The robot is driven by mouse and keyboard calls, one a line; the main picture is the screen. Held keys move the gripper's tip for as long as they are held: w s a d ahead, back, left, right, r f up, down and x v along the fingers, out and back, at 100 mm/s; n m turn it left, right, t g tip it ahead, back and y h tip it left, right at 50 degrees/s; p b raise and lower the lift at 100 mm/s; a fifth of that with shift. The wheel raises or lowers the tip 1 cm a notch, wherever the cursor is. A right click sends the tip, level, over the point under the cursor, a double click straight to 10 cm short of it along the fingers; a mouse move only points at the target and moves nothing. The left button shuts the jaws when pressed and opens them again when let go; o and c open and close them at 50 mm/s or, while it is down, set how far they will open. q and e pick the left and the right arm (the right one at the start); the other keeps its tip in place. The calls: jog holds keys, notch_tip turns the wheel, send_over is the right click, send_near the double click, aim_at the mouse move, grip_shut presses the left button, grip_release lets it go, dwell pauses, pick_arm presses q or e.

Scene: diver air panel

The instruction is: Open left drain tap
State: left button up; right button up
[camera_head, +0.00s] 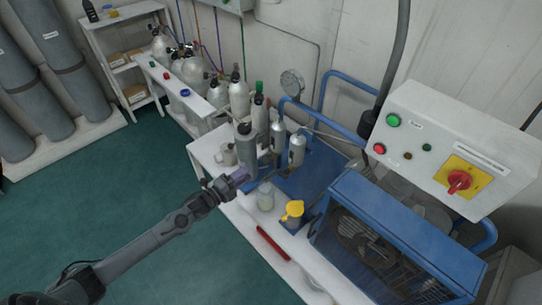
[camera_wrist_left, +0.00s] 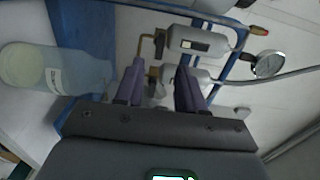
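My left gripper (camera_head: 240,177) is at the front edge of the white bench, beside the blue compressor frame. In the left wrist view its two purple fingers (camera_wrist_left: 160,84) stand apart with a gap between them. Small metal fittings show in and beyond that gap; I cannot tell whether the fingers touch any. Two silver filter cylinders, a left one (camera_head: 278,135) and a right one (camera_head: 297,150), stand behind the gripper. One cylinder (camera_wrist_left: 199,41) shows clearly in the wrist view, with a thin brass tube (camera_wrist_left: 148,43) nearby. The left drain tap cannot be made out clearly. My right gripper is not in view.
A clear jar (camera_head: 266,197) stands close to the gripper, also large in the wrist view (camera_wrist_left: 55,72). A yellow-topped item (camera_head: 293,209), a red tool (camera_head: 272,243) and a blue cage (camera_head: 395,240) are to the right. A pressure gauge (camera_head: 292,83) stands behind.

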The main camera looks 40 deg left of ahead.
aim_at(264, 162)
pick_arm(q)
jog(key=w+b, duration=0.1)
jog(key=w, duration=0.2)
jog(key=w+d+b, duration=0.1)
jog(key=w, duration=0.2)
jog(key=w+d+b, duration=0.1)
jog(key=w, duration=0.1)
jog(key=shift+w+f, duration=0.1)
jog(key=shift+w, duration=0.3)
jog(key=shift+w+d, duration=0.1)
jog(key=shift+w, duration=0.65)
grip_shut()
